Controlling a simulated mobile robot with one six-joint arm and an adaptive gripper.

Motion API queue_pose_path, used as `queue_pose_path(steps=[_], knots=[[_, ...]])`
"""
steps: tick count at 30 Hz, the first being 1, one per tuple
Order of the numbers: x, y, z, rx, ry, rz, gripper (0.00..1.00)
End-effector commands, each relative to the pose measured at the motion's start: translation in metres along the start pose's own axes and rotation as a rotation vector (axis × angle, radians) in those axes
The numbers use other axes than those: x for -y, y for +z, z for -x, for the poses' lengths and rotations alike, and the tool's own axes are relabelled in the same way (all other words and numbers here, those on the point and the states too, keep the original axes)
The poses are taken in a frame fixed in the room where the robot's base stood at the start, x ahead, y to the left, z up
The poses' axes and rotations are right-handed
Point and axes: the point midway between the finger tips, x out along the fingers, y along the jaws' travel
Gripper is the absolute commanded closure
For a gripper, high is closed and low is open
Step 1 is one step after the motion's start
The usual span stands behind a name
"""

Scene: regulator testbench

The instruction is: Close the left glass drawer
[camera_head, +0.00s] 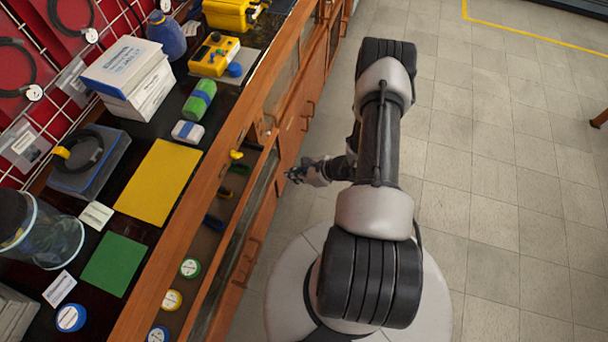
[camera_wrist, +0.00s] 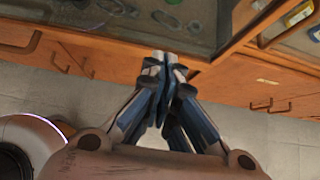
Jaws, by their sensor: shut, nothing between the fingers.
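The glass-fronted wooden drawer (camera_head: 231,249) stands out from under the worktop's wooden edge in the head view, its inside exposed. Several small blue, yellow and green items lie in it. My gripper (camera_head: 296,174) is outside the drawer, to the right of its front near the upper end in the picture. In the wrist view my gripper (camera_wrist: 167,88) has its fingers together and empty, with the tips at the wooden lower rim of a glass panel (camera_wrist: 115,18). I cannot tell whether they touch it.
The worktop carries a yellow mat (camera_head: 158,182), a green mat (camera_head: 114,264), a glass jar (camera_head: 50,238) and white boxes (camera_head: 130,80). Wooden cabinets with handles (camera_head: 308,112) run along below. The tiled floor (camera_head: 490,200) to the right is clear.

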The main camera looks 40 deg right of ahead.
Motion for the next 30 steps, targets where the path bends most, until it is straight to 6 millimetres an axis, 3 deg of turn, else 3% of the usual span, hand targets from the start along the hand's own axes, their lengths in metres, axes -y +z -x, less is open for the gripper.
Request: queue_pose_path(steps=[3,7,24,30], knots=[[-0.001,0.003,-0.024,0.000,0.003,0.004,1.00],[-0.001,0.017,-0.036,0.000,0.002,0.004,1.00],[0.000,0.028,-0.047,0.000,0.000,0.001,1.00],[-0.001,0.051,-0.075,0.002,0.004,0.009,1.00]])
